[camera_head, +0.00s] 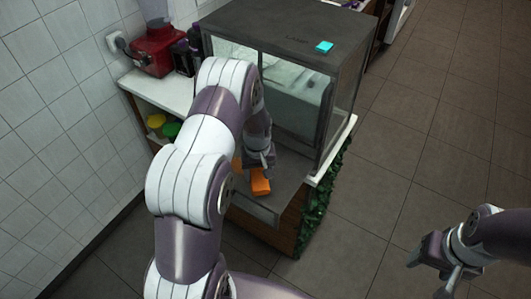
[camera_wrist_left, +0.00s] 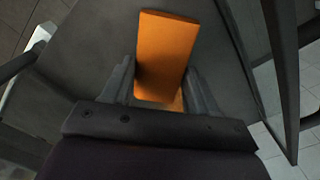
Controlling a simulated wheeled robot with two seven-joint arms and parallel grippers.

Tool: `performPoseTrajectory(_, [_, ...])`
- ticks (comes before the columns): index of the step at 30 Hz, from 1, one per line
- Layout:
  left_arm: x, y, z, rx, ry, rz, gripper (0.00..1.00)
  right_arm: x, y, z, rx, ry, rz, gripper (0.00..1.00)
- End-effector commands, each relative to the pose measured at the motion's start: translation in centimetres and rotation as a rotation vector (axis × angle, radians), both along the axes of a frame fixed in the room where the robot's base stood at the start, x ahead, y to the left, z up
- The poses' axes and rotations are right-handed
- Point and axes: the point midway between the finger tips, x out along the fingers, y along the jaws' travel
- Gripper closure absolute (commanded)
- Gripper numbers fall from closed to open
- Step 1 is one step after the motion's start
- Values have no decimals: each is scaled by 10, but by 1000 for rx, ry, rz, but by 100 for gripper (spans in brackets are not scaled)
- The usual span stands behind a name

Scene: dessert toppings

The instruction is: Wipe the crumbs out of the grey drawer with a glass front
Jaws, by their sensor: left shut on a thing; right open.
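My left gripper (camera_head: 262,166) reaches down in front of the glass cabinet and is shut on an orange block (camera_head: 260,184), perhaps a sponge. In the left wrist view the orange block (camera_wrist_left: 167,50) sticks out beyond the two fingers, over a plain dark grey surface (camera_wrist_left: 95,45). The grey surface, which seems to be the drawer floor (camera_head: 292,172), lies below the cabinet opening. My arm hides part of it, and I cannot make out crumbs. My right gripper (camera_head: 437,262) is open and empty over the floor at the lower right.
A red appliance (camera_head: 158,48) sits on the white counter at left. Green garland (camera_head: 318,205) hangs at the right side. Tiled floor at right is clear.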

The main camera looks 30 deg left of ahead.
Motion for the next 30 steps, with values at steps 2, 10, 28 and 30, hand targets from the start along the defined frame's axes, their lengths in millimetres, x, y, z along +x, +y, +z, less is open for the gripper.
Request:
performPoseTrajectory(2, [1, 1, 11, 1, -1, 0, 66, 0, 0, 9, 0, 0, 0, 37])
performPoseTrajectory(10, [3, 2, 35, 0, 0, -3, 66, 0, 0, 28, 0, 0, 0, 37])
performPoseTrajectory(28, [4, 2, 55, 0, 0, -5, 66, 0, 0, 41, 0, 0, 0, 37])
performPoseTrajectory(30, [4, 2, 55, 0, 0, -5, 66, 0, 0, 41, 0, 0, 0, 37])
